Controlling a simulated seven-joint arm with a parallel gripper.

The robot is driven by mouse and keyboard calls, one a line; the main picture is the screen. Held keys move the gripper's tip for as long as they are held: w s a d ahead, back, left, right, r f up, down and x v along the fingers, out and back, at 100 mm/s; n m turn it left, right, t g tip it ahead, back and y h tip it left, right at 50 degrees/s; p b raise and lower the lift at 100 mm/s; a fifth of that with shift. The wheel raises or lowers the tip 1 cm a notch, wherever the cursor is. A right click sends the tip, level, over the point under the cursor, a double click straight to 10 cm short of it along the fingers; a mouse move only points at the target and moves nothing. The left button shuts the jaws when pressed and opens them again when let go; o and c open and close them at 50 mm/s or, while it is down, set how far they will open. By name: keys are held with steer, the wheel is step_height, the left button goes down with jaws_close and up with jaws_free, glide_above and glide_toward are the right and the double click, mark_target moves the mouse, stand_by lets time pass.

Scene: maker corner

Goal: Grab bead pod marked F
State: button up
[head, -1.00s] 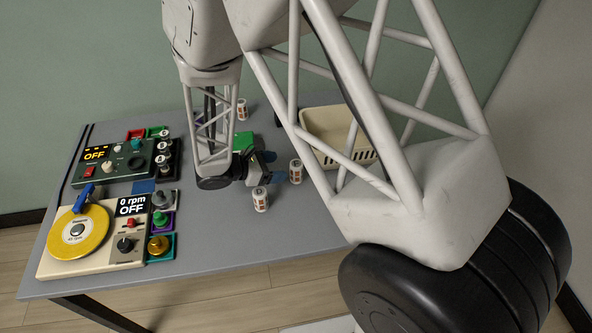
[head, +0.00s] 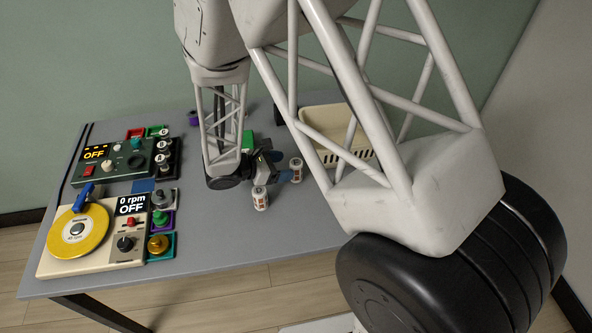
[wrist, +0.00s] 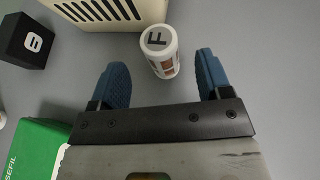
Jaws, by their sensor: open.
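The bead pod marked F (wrist: 161,50) is a white cylinder with brown window panels and a black F on its pale top. In the wrist view it stands between the fingertips, slightly off to the far side, with gaps to both blue fingers. My gripper (wrist: 161,65) is open and empty. In the head view my gripper (head: 277,168) is low over the table and points right, at a pod (head: 296,169) that appears to be the F one; its letter is not readable there. A second similar pod (head: 260,198) stands closer to the front, its marking unreadable.
A cream slotted basket (wrist: 105,12) is just beyond the pod. A black block marked 8 (wrist: 27,42) and a green box (wrist: 33,150) lie left in the wrist view. Control panels and a yellow turntable (head: 78,230) fill the table's left. The front right table is clear.

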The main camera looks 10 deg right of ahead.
mark_target(296, 165)
steer(key=shift+d, duration=0.15)
steer(key=shift+x, duration=2.5)
steer(key=shift+c, duration=0.4)
steer(key=c, duration=0.9)
